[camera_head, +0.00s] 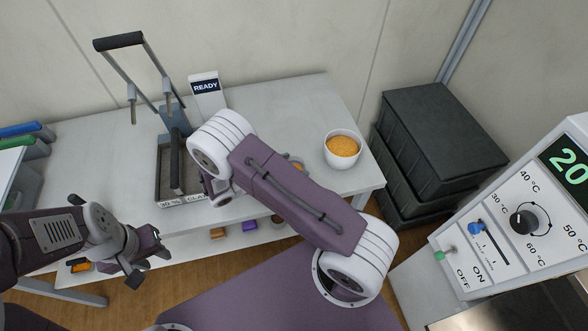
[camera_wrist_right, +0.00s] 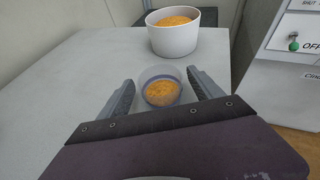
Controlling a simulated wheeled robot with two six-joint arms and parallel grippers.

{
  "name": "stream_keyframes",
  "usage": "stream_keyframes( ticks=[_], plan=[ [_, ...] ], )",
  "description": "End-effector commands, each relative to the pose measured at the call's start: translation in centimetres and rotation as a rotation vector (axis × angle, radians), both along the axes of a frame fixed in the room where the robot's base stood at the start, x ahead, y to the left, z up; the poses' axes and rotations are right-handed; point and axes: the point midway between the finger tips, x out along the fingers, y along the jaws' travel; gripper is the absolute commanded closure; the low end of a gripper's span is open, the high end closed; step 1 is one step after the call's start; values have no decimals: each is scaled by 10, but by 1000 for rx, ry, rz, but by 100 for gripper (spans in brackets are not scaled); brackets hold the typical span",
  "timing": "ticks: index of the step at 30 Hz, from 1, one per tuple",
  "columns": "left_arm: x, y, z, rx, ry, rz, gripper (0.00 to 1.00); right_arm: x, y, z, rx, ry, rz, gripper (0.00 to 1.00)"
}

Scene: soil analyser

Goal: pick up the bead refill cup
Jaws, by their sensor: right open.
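The bead refill cup (camera_wrist_right: 161,92) is a small clear cup with orange beads, upright on the white table. My right gripper (camera_wrist_right: 160,77) is open, with one finger on each side of the cup. I cannot tell whether either finger touches it. My left gripper (camera_head: 148,266) appears open and empty, low at the left in front of the table.
A larger white bowl of orange beads (camera_head: 342,150) stands just beyond the cup; it also shows in the right wrist view (camera_wrist_right: 173,36). A tray with a lever press (camera_head: 175,150) and a READY sign (camera_head: 206,87) are left. Dark crates (camera_head: 440,140) and a control panel (camera_head: 510,215) are right.

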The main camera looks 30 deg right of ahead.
Motion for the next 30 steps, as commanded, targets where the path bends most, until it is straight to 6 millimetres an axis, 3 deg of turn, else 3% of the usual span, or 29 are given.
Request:
stream_keyframes(
  ticks=[6,14,21,22,30],
  plan=[
    [0,0,3,0,0,0,64,5,-34,-14,-1,2,-3,25],
    [0,0,3,0,0,0,64,6,-38,-16,1,1,-1,25],
    [0,0,3,0,0,0,64,6,-38,-16,1,1,-1,89],
    [0,0,3,0,0,0,64,6,-38,-16,0,0,-1,93],
    [0,0,3,0,0,0,64,6,-38,-13,1,0,-1,93]
  ],
)
